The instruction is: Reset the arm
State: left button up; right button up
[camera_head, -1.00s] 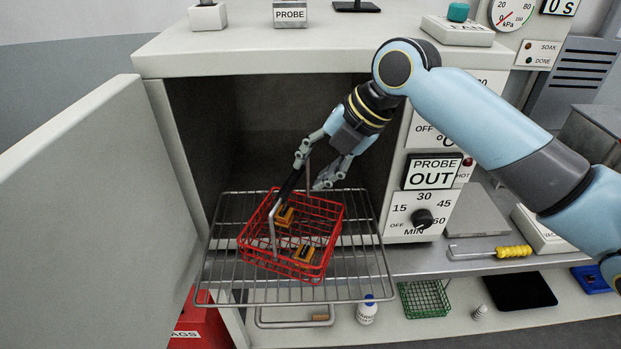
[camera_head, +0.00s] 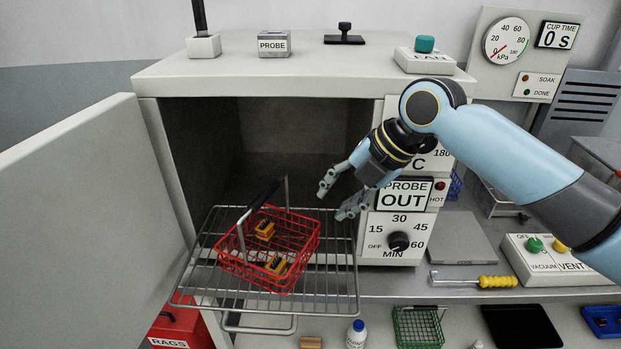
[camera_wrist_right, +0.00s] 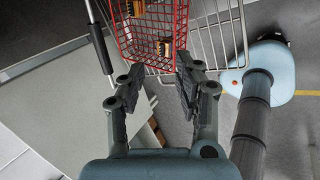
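My right gripper (camera_head: 342,198) is open and empty, in front of the oven's right side. It is to the right of the red wire basket (camera_head: 304,256) and apart from its handle (camera_head: 263,191). The basket stands on the pulled-out wire rack (camera_head: 341,283) and holds orange-and-black connectors (camera_head: 264,229). In the right wrist view, the open fingers (camera_wrist_right: 153,88) point toward the basket (camera_wrist_right: 125,37), with nothing between them. The basket's black handle grip (camera_wrist_right: 101,48) shows at the left there. My left gripper is not in view.
The oven door (camera_head: 75,215) stands open at the left. The control panel with the timer knob (camera_head: 398,241) is close behind my right gripper. A yellow-handled tool (camera_head: 490,281) and a vacuum and vent box (camera_head: 545,261) lie on the right bench. A green basket (camera_head: 418,327) is below.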

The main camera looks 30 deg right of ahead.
jog(key=s+a+f+m+g+h, duration=0.1)
jog(key=s+a+m+h, duration=0.1)
jog(key=s+m, duration=0.95)
jog(key=s+a+f+m+g+h, duration=0.1)
jog(key=s+f+m+h, duration=0.1)
jog(key=s+m, duration=0.9)
notch_tip(320, 180, down, 40)
jog(key=s+d+m+g+b, duration=0.1)
jog(key=d+b, duration=0.2)
jog(key=b, duration=1.1)
pick_arm(q)
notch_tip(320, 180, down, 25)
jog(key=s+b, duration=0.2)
jog(key=b, duration=0.8)
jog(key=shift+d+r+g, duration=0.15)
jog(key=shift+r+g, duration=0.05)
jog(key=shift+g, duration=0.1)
pick_arm(e)
jog(key=s+f, duration=0.9)
jog(key=f, duration=0.3)
jog(key=s+f+g, duration=0.1)
jog(key=s+f, duration=0.8)
jog(key=f, duration=0.4)
jog(key=shift+d+f+g, duration=0.25)
jog(key=shift+f+g, duration=0.05)
